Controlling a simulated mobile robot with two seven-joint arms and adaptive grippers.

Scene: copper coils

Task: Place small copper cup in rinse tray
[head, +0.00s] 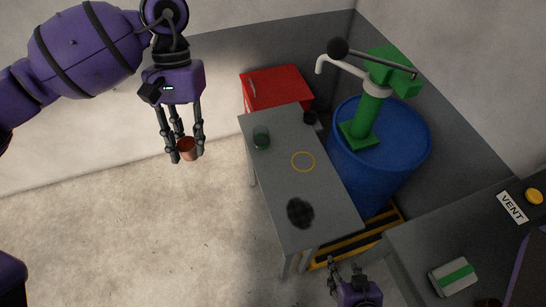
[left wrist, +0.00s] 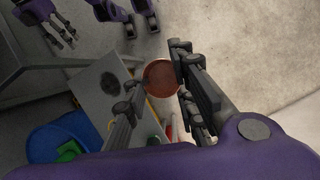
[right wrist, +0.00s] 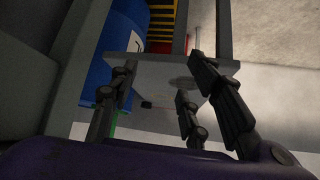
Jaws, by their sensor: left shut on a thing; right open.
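A small copper cup (head: 187,149) is held between the fingertips of my left gripper (head: 187,155), up in the air to the left of the grey table (head: 283,186). In the left wrist view the cup's round, reddish-brown form (left wrist: 161,77) shows between the fingers. My right gripper (head: 346,268) is open and empty beyond the near end of the table. In the right wrist view its fingers (right wrist: 180,95) are spread with nothing between them. I cannot make out for certain which thing is the rinse tray.
On the table are a dark green cup (head: 261,138), a yellow ring (head: 303,152), a dark round patch (head: 300,213) and a small black object (head: 310,118). A blue barrel (head: 400,140) with a green pump (head: 372,110) stands right of it. A red cabinet (head: 277,88) stands behind.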

